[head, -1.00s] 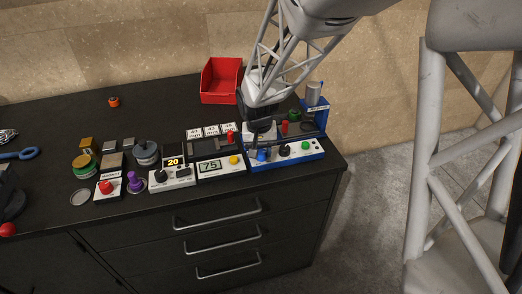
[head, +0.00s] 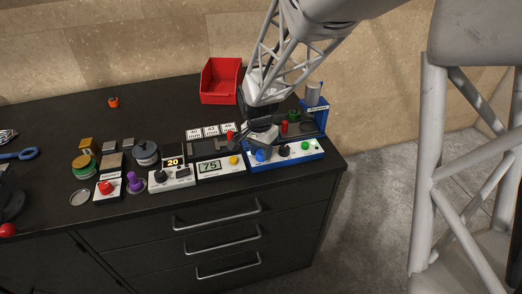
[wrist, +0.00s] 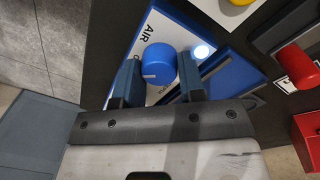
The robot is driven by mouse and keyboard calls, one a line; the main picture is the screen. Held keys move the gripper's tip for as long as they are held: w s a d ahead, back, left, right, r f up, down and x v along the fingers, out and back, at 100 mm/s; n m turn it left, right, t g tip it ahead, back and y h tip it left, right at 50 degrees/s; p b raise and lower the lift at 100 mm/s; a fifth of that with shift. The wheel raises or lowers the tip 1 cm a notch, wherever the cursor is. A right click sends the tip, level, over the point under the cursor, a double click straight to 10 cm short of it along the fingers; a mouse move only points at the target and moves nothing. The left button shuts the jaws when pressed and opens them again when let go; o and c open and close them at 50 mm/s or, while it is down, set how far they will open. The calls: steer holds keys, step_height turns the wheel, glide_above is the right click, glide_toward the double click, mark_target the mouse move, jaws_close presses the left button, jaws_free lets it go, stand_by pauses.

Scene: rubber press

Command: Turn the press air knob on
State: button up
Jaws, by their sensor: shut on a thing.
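The air knob is a blue round knob on the white front panel of the blue press; it shows in the head view (head: 261,156) and in the wrist view (wrist: 159,64). The word AIR stands beside it in the wrist view. A small white light (wrist: 201,51) glows on the panel near it. My gripper (head: 262,148) is over the left end of the press. In the wrist view my gripper (wrist: 158,85) has one finger on each side of the blue knob and is shut on it. The knob's near side is partly hidden by the fingers in the head view.
A black knob (head: 284,150) and a green button (head: 305,146) sit on the same panel. A controller reading 75 (head: 214,167) with a yellow button stands left of the press. A red bin (head: 221,82) is at the back. The press stands near the table's right edge.

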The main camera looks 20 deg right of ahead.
mark_target(260, 152)
steer(key=o, duration=0.9)
steer(key=shift+w+a+r, duration=0.1)
steer(key=shift+r, duration=1.85)
steer(key=shift+w+a+r, duration=0.1)
steer(key=shift+r, duration=1.85)
steer(key=shift+s, duration=0.1)
steer(key=shift+s+r, duration=0.1)
steer(key=shift+r, duration=0.05)
steer(key=s+r+n+t, duration=0.1)
steer(key=s+r+n, duration=0.2)
steer(key=s, duration=0.5)
steer(key=s+r+n+t, duration=0.1)
steer(key=s+r+n, duration=0.2)
steer(key=s, duration=0.6)
steer(key=s+r+n+t, duration=0.1)
steer(key=s+r+n, duration=0.2)
steer(key=s, duration=0.5)
steer(key=shift+s+d+r+n, duration=0.3)
steer(key=shift+d+r, duration=0.05)
steer(key=shift+d, duration=0.05)
